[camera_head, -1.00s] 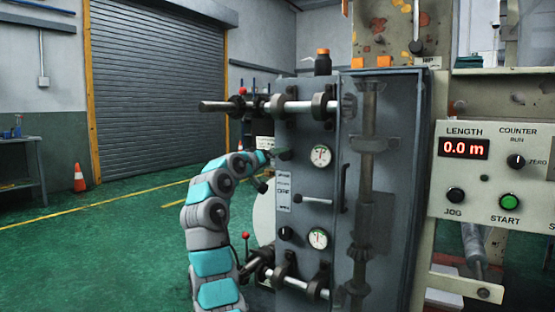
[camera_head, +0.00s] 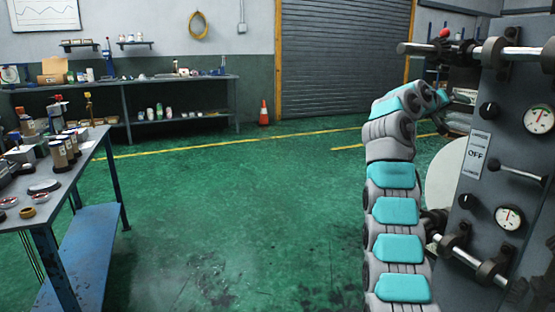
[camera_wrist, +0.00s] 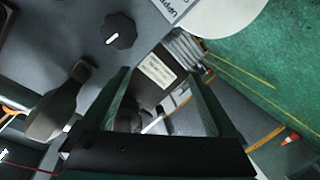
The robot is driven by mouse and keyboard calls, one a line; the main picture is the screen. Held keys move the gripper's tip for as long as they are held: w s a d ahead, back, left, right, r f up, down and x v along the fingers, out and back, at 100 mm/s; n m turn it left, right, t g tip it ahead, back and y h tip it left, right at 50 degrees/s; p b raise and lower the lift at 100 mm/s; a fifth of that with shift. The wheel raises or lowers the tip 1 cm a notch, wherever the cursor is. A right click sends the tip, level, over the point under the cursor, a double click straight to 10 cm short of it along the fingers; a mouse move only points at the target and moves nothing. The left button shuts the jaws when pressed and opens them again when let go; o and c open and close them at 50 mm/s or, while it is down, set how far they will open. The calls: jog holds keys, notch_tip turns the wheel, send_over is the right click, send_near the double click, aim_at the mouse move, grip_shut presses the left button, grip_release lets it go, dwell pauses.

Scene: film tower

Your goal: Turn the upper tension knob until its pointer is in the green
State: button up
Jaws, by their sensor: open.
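The upper tension knob (camera_head: 489,110) is black and sits on the grey machine panel, left of the upper gauge (camera_head: 539,119). The gauge has a white face; its needle and green zone are too small to read surely. My gripper (camera_head: 442,122) is left of the upper knob and apart from it. In the wrist view my gripper (camera_wrist: 163,85) is open with nothing between its fingers. A black knob (camera_wrist: 120,30) with a white pointer line shows there, outside the fingers at upper left, beside a partly cut-off label (camera_wrist: 172,8).
A lower knob (camera_head: 467,201) and lower gauge (camera_head: 509,217) sit below on the panel. A bar handle (camera_head: 520,174) and rollers (camera_head: 515,52) stick out of the machine. A workbench (camera_head: 62,185) stands at left. The green floor between is clear.

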jog(key=a+f+n+y, duration=0.3)
jog(key=a+f+y, duration=0.1)
jog(key=a, duration=0.3)
jog(key=s+a+f+n+g+y, duration=0.1)
jog(key=s+a+f+g+y, duration=0.25)
jog(key=s+a+f, duration=0.75)
jog(key=s+a+f+g+y, duration=0.2)
jog(key=s+a+f, duration=0.4)
jog(key=s, duration=0.9)
jog(key=s+a+f+g+y, duration=0.2)
jog(key=s+a+f, duration=0.3)
jog(key=s, duration=1.1)
jog(key=s+a+f+g+y, duration=0.2)
jog(key=s+a+f, duration=0.4)
jog(key=s+f, duration=0.4)
jog(key=s, duration=0.6)
jog(key=shift+s+a+f+p, duration=0.2)
jog(key=shift+a+f+p, duration=0.1)
jog(key=shift+f+p, duration=0.1)
